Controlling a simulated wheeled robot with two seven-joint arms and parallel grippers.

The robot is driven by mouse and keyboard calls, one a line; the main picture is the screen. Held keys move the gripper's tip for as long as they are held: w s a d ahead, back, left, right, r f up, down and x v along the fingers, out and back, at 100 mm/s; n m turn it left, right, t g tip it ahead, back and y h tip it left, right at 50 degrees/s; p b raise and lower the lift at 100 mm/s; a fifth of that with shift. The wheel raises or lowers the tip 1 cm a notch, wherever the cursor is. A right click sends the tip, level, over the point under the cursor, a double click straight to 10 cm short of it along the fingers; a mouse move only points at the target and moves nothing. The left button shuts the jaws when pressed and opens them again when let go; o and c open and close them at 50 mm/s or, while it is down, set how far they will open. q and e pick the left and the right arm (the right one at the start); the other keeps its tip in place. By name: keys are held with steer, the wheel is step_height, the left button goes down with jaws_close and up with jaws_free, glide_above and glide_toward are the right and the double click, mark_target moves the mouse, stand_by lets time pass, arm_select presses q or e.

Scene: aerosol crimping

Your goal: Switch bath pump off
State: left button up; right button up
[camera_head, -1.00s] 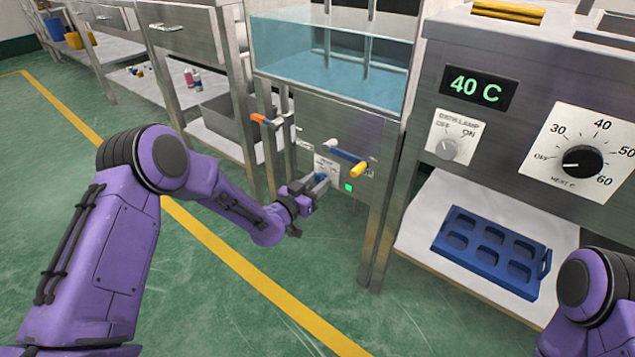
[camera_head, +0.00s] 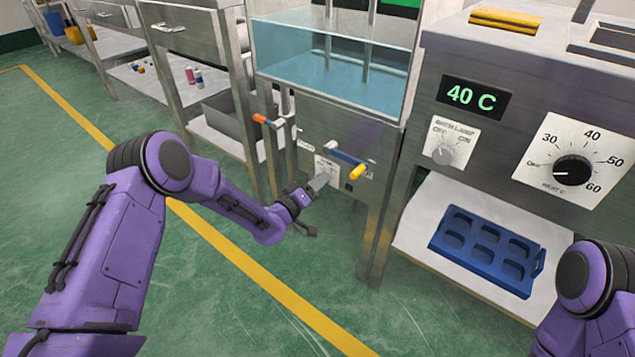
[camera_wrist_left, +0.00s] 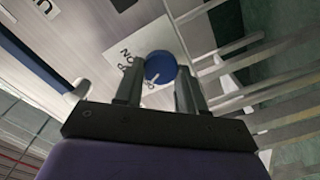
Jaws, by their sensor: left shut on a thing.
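The bath pump switch is a blue round knob (camera_wrist_left: 159,67) on a white label plate (camera_wrist_left: 130,60) in the left wrist view. The plate (camera_head: 327,168) also shows on the steel bath cabinet front in the head view. My left gripper (camera_head: 318,183) is at this plate, and in the left wrist view its two fingers (camera_wrist_left: 158,88) are shut on the knob from either side. The small indicator (camera_head: 349,187) right of the plate is dark. My right gripper is outside the head view; only part of my right arm shows at the lower right.
An orange-tipped valve handle (camera_head: 261,118) is at the upper left. The glass water bath (camera_head: 335,65) is above. A blue tray (camera_head: 487,250) sits on the shelf at right.

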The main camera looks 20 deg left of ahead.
arm_select(q)
steer(key=shift+s+f+n, duration=0.1)
steer(key=shift+n, duration=0.5)
steer(key=o, duration=1.1)
steer(key=shift+c, duration=0.2)
steer(key=p+v, duration=0.3)
steer(key=v, duration=0.7)
steer(key=shift+s, duration=0.25)
